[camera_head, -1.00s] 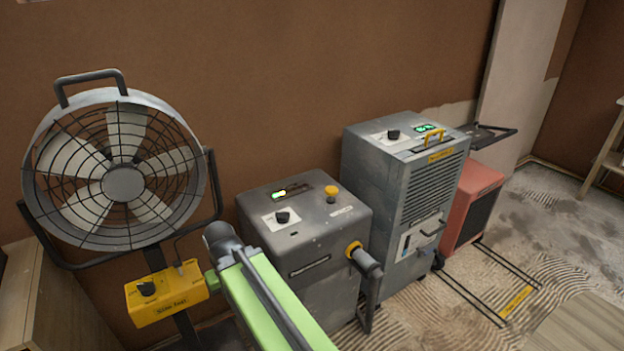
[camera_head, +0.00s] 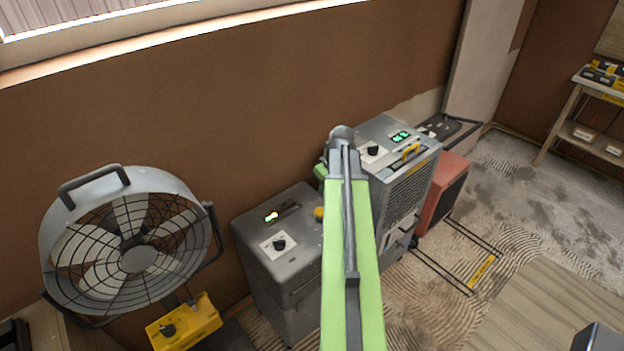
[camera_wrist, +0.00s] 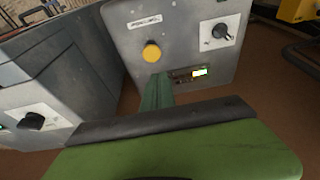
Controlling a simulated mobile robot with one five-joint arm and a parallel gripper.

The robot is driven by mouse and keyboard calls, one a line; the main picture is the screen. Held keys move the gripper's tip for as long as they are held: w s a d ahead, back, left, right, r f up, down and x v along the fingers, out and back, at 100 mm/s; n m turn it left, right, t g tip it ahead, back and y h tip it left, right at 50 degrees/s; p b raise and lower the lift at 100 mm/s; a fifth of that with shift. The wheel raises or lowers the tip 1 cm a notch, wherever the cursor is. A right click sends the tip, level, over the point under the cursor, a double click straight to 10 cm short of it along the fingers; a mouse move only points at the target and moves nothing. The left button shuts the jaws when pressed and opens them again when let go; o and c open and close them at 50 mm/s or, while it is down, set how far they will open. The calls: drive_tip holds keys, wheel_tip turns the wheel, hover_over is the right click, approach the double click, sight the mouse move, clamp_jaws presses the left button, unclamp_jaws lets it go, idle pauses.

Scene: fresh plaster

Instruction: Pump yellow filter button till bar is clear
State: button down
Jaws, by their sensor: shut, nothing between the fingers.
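The grey filter unit (camera_head: 262,258) stands between the fan and a taller grey machine. Its yellow button (camera_head: 319,213) is partly hidden by my arm in the head view. The whole button (camera_wrist: 152,52) shows in the wrist view and looks raised. The bar (camera_head: 272,217) is lit at one end and dark along the rest; its lit end (camera_wrist: 200,72) is bright in the wrist view. My gripper (camera_wrist: 158,80) shows as a shut green finger shape, in line with the unit's top between button and bar. Contact cannot be judged. In the head view my arm hides most of it.
A dial (camera_head: 279,244) sits on the filter unit's top. The fan (camera_head: 130,250) with its yellow box (camera_head: 184,322) is on the left. The taller grey machine (camera_head: 405,185) and a red heater (camera_head: 444,195) stand right. Open floor (camera_head: 530,215) lies further right.

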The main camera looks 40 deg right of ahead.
drive_tip(key=shift+s+d+r, duration=0.15)
drive_tip(key=shift+d+r, duration=0.1)
drive_tip(key=shift+d, duration=0.25)
drive_tip(key=shift+s+d+r, duration=0.15)
drive_tip(key=shift+d+r, duration=0.1)
drive_tip(key=shift+d, duration=0.2)
drive_tip(key=b, duration=1.4)
approach(320, 211)
drive_tip(key=x, duration=0.6)
drive_tip(key=shift+w+d+f, duration=0.1)
drive_tip(key=shift+d, duration=0.05)
drive_tip(key=shift+f, duration=0.15)
